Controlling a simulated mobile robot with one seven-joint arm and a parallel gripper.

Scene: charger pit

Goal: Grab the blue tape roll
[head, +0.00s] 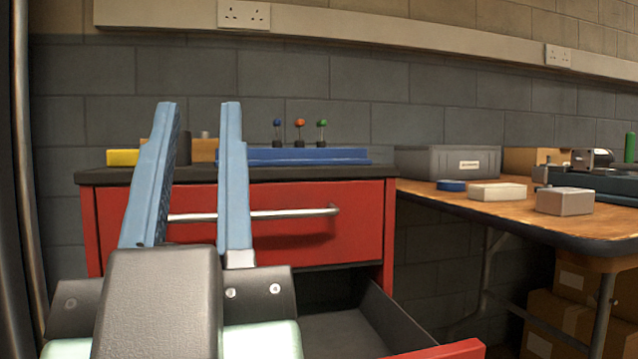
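A small flat blue roll (451,185), which looks like the blue tape roll, lies on the wooden table (520,215) at the right. It is just in front of a grey bin and left of a cream-coloured block. My gripper (198,106) is at the left of the view, its two light-blue fingers pointing up and away with a clear gap between them. It is open, with nothing seen between the fingers. In the picture it is well left of the blue roll, in front of the red drawer cabinet (350,225).
The cabinet's lower drawer (445,350) is pulled out and looks empty. Its top holds a blue rack (300,156) and a yellow block (123,157). The table bears a grey bin (450,162), cream block (497,191) and grey box (565,201). Cartons (560,320) sit beneath.

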